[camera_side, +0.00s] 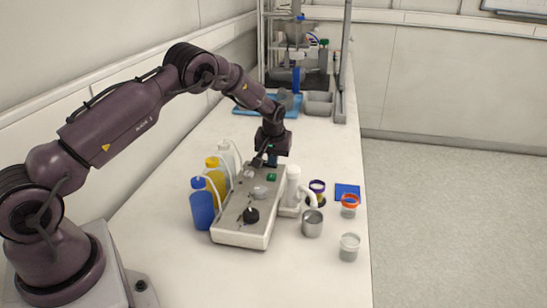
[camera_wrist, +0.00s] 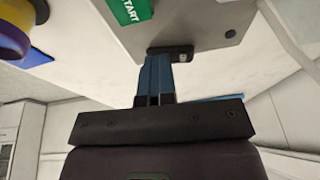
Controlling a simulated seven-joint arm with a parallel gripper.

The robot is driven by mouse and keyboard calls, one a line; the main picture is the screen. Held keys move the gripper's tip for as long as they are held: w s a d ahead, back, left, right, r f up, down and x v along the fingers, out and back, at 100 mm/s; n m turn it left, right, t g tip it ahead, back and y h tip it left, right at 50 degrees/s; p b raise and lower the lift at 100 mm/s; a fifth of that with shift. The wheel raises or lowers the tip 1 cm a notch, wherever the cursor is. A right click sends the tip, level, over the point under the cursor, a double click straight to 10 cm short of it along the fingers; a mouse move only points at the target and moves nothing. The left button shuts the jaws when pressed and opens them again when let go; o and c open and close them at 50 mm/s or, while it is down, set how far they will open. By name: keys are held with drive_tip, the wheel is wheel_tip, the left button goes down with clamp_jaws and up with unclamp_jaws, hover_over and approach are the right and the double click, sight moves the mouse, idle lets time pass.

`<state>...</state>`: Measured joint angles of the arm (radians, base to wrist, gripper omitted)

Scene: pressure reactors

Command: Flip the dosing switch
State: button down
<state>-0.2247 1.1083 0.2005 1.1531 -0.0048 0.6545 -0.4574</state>
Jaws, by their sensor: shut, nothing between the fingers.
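The off-white control box (camera_side: 237,232) lies on the bench with a black knob (camera_side: 251,215) and a green button (camera_side: 271,177) on top. The green button reads START in the wrist view (camera_wrist: 130,8). A small dark switch-like part (camera_wrist: 180,53) sits near the box edge in the wrist view; its lever position cannot be told. My gripper (camera_side: 272,162) points down at the far end of the box. In the wrist view, its blue fingers (camera_wrist: 157,68) are shut and empty, with their tips close beside or touching the dark part; contact is unclear.
Blue (camera_side: 202,205), yellow (camera_side: 215,176) and white bottles with tubes stand left of the box. A metal cup (camera_side: 312,224), a clear jar (camera_side: 349,247) and an orange-rimmed jar (camera_side: 349,205) stand right. A reactor rack is behind. The front bench is clear.

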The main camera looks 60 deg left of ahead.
drive_tip(key=shift+s+a+r, duration=0.1)
drive_tip(key=shift+s+a, duration=0.45)
drive_tip(key=shift+a, duration=0.05)
drive_tip(key=w+d+v, duration=0.1)
drive_tip(key=w+v, duration=0.1)
drive_tip(key=v, duration=1.1)
drive_tip(key=shift+w+r, duration=0.15)
drive_tip(key=shift+r, duration=0.3)
drive_tip(key=s+d+r+m+t+h, duration=0.1)
drive_tip(key=s+d+r+m, duration=0.2)
drive_tip(key=s+d, duration=0.3)
drive_tip(key=s+d+r+m+t+h, duration=0.1)
drive_tip(key=s+d+r, duration=0.5)
drive_tip(key=s, duration=0.9)
drive_tip(key=s+d+r+m+t, duration=0.1)
drive_tip(key=s+d+r+m, duration=0.3)
drive_tip(key=s, duration=0.7)
drive_tip(key=shift+d+r+m+t+h, duration=0.35)
drive_tip(key=shift+d+r, duration=0.35)
drive_tip(key=shift+d, duration=0.55)
